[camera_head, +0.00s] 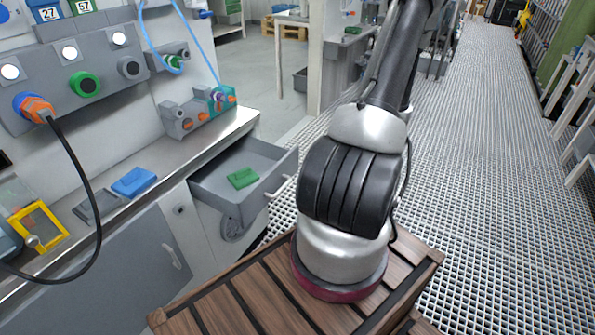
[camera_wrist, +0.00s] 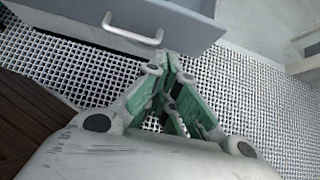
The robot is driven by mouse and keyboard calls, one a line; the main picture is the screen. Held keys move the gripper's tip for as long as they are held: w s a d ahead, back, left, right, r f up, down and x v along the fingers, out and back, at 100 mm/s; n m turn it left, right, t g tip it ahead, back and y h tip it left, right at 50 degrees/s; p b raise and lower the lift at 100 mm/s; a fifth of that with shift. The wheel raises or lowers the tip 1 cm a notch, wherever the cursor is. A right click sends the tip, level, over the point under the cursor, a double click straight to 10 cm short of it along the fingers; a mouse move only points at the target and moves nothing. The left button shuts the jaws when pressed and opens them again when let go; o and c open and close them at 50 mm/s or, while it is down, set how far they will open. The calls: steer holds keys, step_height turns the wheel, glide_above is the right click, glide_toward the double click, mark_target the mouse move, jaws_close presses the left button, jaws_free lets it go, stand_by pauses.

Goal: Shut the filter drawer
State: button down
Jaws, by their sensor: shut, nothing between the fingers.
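The grey filter drawer (camera_head: 228,207) stands pulled out from the bench cabinet in the head view, with a green folded piece (camera_head: 242,178) lying inside. Its front also shows at the top of the wrist view (camera_wrist: 185,27), with a pale bar handle (camera_wrist: 133,35). My gripper (camera_wrist: 167,62) is shut and empty. Its green-sided fingertips appear close to the lower edge of the drawer front, right of the handle. I cannot tell whether they touch it. In the head view my arm hides the gripper.
The bench top (camera_head: 150,178) above holds a blue folded piece (camera_head: 134,181) and a yellow frame (camera_head: 38,228). A black cable (camera_head: 97,210) and blue hoses hang from the panel. A lower cabinet door (camera_head: 125,265) is left of the drawer. The grated floor (camera_head: 465,190) at right is clear.

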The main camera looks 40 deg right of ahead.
steer(key=shift+w+a+r+x, duration=0.1)
steer(key=shift+w+r+x, duration=0.25)
steer(key=shift+x, duration=1.8)
steer(key=shift+w+a+r+x, duration=0.1)
steer(key=shift+w+r+x, duration=0.25)
steer(key=shift+x, duration=1.85)
steer(key=shift+w+a+r+x, duration=0.1)
steer(key=shift+w+r+x, duration=0.2)
steer(key=shift+x, duration=1.85)
steer(key=shift+w, duration=0.1)
steer(key=w+a, duration=0.2)
steer(key=w, duration=0.4)
steer(key=w+a, duration=0.2)
steer(key=w, duration=0.4)
steer(key=w+a, duration=0.2)
steer(key=w, duration=0.4)
steer(key=shift+w+a, duration=0.2)
steer(key=shift+a, duration=0.2)
steer(key=shift+w+a+r, duration=0.15)
steer(key=shift+w, duration=0.35)
